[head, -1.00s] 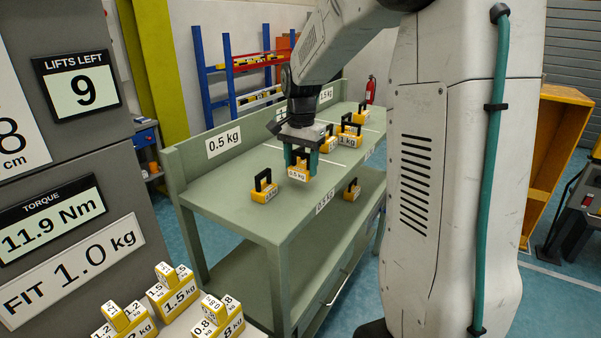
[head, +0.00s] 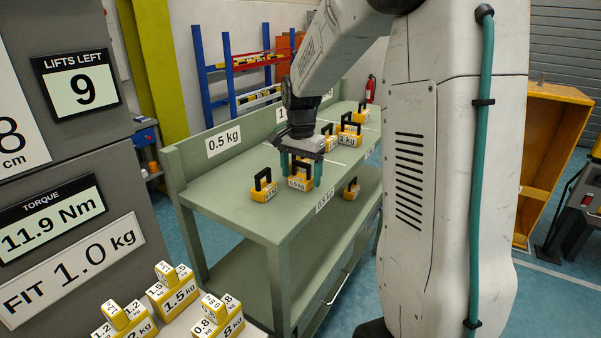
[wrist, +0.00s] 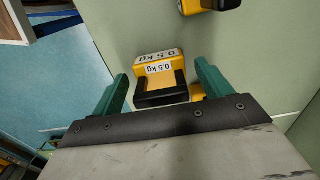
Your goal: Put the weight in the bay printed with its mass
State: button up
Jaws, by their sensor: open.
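A yellow weight (head: 299,184) printed 0.5 kg appears to stand on the green bench (head: 240,205), in the bay with the 0.5 kg sign (head: 223,140) on the back board. My gripper (head: 301,176) is open over it, with one green finger on either side. In the wrist view the same weight (wrist: 155,66) shows its 0.5 kg labels and black handle. It lies between my open fingers (wrist: 161,72), with visible gaps on both sides.
Another yellow weight (head: 263,192) stands just left of my gripper. The display (head: 82,93) reads 9 lifts left.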

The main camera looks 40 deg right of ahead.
aim_at(301, 163)
notch_tip(301, 163, up, 11)
jog(key=shift+r, duration=0.2)
jog(key=shift+s+a+r, duration=0.1)
jog(key=shift+r, duration=0.2)
jog(key=s+a+r+n, duration=0.1)
jog(key=s+a+n, duration=0.6)
jog(key=s+a, duration=0.5)
jog(key=s+a+f+n, duration=0.2)
jog(key=s+n, duration=0.1)
jog(key=s, duration=0.4)
jog(key=s+a+f+n+t, duration=0.1)
jog(key=s+a+f+n, duration=0.2)
jog(key=s, duration=0.4)
jog(key=shift+s+f+n, duration=0.35)
jog(key=shift+s+n, duration=0.05)
jog(key=shift+n, duration=0.1)
